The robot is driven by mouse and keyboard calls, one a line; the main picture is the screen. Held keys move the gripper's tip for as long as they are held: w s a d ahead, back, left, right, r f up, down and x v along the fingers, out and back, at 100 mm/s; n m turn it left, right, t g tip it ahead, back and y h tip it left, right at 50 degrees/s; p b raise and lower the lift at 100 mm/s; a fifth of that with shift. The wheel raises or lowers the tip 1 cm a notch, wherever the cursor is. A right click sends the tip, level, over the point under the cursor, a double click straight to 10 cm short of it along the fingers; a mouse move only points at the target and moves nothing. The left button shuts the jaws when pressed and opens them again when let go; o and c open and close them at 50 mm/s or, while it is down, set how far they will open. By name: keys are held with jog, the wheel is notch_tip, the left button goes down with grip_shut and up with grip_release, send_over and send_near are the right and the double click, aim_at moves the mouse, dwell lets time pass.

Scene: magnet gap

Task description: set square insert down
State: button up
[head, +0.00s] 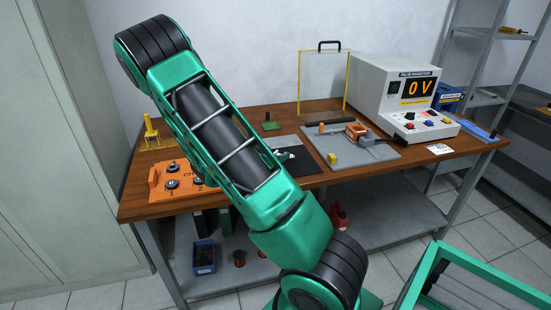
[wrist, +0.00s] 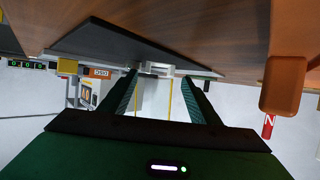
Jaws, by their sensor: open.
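A small pale grey-white piece (wrist: 157,68), which may be the square insert, shows in the wrist view at the dark mat (wrist: 120,42), between the fingertips of my gripper (wrist: 162,78). The fingers are apart, one on each side of it; I cannot tell whether either touches it. In the head view a small whitish piece (head: 287,156) shows on the black mat (head: 300,164), just right of my green arm. My arm covers part of that mat and most of my gripper there. The piece's square shape is not clear in either view.
Right of the mat, a grey plate (head: 372,153) carries a yellow block (head: 332,158) and an orange clamp-like tool (head: 356,131). A pulse magnetizer (head: 400,95) reading 0 V stands behind. A yellow frame (head: 299,85) stands at the back.

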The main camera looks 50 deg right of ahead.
jog(key=shift+f+x, duration=0.2)
jog(key=shift+x, duration=1)
jog(key=shift+f, duration=0.1)
jog(key=c, duration=1.2)
jog(key=shift+a, duration=0.1)
